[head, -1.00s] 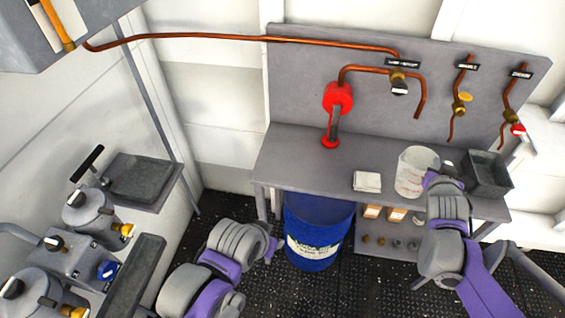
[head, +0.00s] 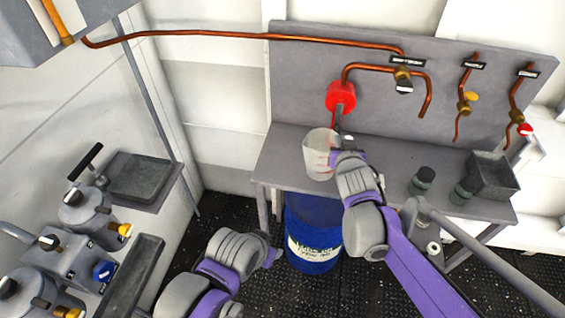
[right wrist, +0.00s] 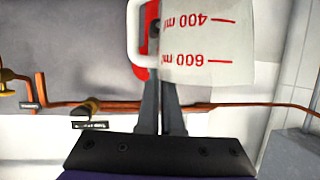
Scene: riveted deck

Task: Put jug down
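The jug (head: 319,154) is white and translucent with red volume marks. In the head view it is over the left part of the grey bench (head: 285,150), in front of the red fitting. My right gripper (head: 337,160) is at the jug's right side. In the right wrist view the jug (right wrist: 210,45) appears upside down, and the gripper fingers (right wrist: 160,100) are closed together at its handle. I cannot tell whether the jug's base touches the bench. My left gripper (head: 270,255) is low at the left, apart from the jug; its fingers are too small to read.
A red fitting (head: 340,97) on a copper pipe is just behind the jug. A blue drum (head: 313,235) is below. The bench middle is partly clear.

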